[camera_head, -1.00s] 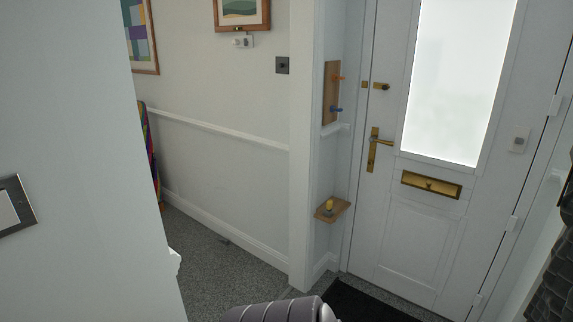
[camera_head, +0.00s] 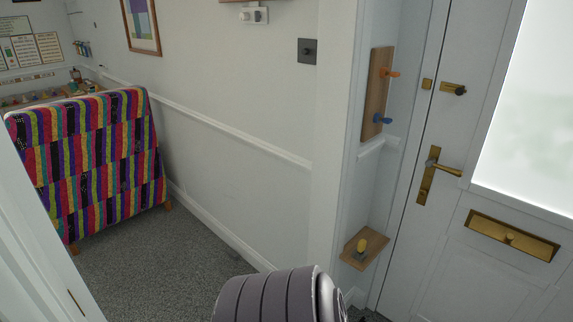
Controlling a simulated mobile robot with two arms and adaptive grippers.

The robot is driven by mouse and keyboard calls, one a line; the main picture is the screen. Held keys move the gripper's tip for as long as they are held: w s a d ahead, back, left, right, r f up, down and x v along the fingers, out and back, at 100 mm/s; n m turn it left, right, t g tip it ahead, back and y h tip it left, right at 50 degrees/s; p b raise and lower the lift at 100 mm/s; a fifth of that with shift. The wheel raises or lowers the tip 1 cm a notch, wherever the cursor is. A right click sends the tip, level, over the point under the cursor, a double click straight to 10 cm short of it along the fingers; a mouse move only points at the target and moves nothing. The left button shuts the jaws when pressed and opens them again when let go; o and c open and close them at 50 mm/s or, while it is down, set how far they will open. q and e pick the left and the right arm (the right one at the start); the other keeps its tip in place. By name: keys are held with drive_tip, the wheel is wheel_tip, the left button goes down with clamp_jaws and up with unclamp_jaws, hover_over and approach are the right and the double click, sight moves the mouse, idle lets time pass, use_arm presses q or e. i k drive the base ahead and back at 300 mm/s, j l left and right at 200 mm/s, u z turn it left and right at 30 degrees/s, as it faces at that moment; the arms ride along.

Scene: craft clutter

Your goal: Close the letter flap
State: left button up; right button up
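The letter flap (camera_head: 490,228) is a brass plate with a raised rim and a small knob at its middle. It sits low in the white door (camera_head: 450,285), at the right of the head view, below the glass pane. I cannot tell from this distance whether the flap stands slightly open. A grey ribbed part of my own arm shows at the bottom middle. Neither of my grippers is in view, and nothing of mine touches the flap.
A brass door handle (camera_head: 434,172) is left of the flap. A small wooden shelf (camera_head: 371,250) with a yellow-topped knob and a peg board (camera_head: 376,95) are beside the door. Grey carpet (camera_head: 150,260) between is clear.

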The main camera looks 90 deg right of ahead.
sight(525, 245)
drive_tip(key=l+z, duration=0.2)
drive_tip(key=l, duration=0.4)
drive_tip(key=i+l+z, duration=0.15)
drive_tip(key=l, duration=0.45)
drive_tip(key=z, duration=0.4)
drive_tip(key=l+z, duration=0.1)
drive_tip(key=z, duration=0.75)
drive_tip(key=i+z, duration=0.1)
drive_tip(key=z, duration=0.3)
